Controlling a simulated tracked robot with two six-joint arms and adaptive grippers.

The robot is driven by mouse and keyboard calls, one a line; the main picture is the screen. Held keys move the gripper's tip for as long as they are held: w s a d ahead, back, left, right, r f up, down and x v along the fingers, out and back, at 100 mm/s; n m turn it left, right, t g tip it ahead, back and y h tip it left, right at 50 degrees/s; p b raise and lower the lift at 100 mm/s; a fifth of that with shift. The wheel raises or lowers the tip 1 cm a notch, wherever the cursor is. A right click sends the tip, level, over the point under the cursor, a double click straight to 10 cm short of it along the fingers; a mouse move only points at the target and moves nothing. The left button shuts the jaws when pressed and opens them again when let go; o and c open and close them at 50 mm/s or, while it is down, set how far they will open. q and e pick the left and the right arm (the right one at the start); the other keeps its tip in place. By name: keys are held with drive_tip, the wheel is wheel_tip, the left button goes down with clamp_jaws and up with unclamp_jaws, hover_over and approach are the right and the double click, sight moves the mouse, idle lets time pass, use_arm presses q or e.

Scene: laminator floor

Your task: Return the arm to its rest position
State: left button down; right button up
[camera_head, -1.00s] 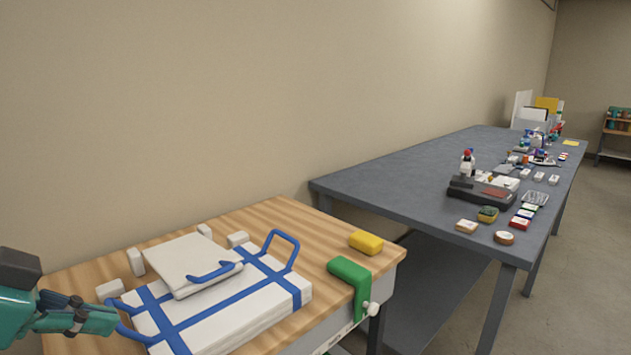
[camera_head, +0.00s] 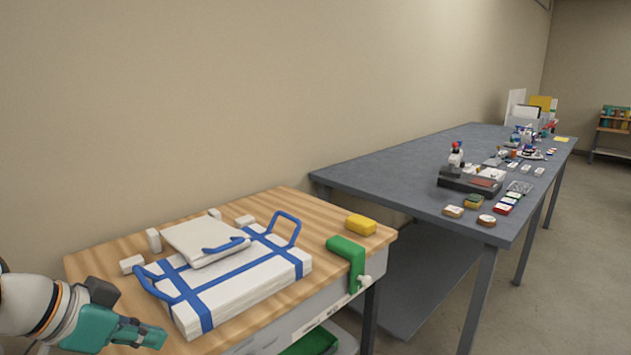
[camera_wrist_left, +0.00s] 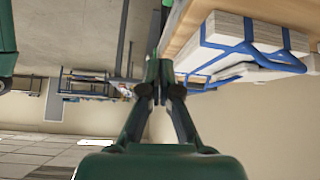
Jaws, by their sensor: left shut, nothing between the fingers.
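My left gripper (camera_head: 150,338) is at the lower left of the head view, just off the near left part of the wooden table. It is shut and empty, and it is apart from the strapped white bundle. In the left wrist view the fingers (camera_wrist_left: 159,72) meet at their tips with nothing between them. My right gripper is in neither view.
A long grey table (camera_head: 370,180) with several small items stands behind to the right.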

use_arm(q)
drive_tip(key=w+d+f+n+g+y, duration=0.1)
drive_tip(key=d+f+n+g, duration=0.15)
drive_tip(key=f, duration=1.25)
drive_tip(key=w+d+f+n+g, duration=0.1)
drive_tip(key=d+f+n, duration=0.2)
drive_tip(key=f, duration=1.2)
drive_tip(key=s+d+f+n+g, duration=0.1)
drive_tip(key=s+d+f+n, duration=0.15)
drive_tip(key=s+f, duration=0.6)
drive_tip(key=s+d+f+n+g, duration=0.1)
drive_tip(key=s+d+f, duration=0.2)
drive_tip(key=s+f, duration=0.6)
wheel_tip(320, 180, up, 14)
drive_tip(key=w+p, duration=0.1)
drive_tip(key=p, duration=1.4)
drive_tip(key=shift+d, duration=0.2)
drive_tip(key=shift+f, duration=0.1)
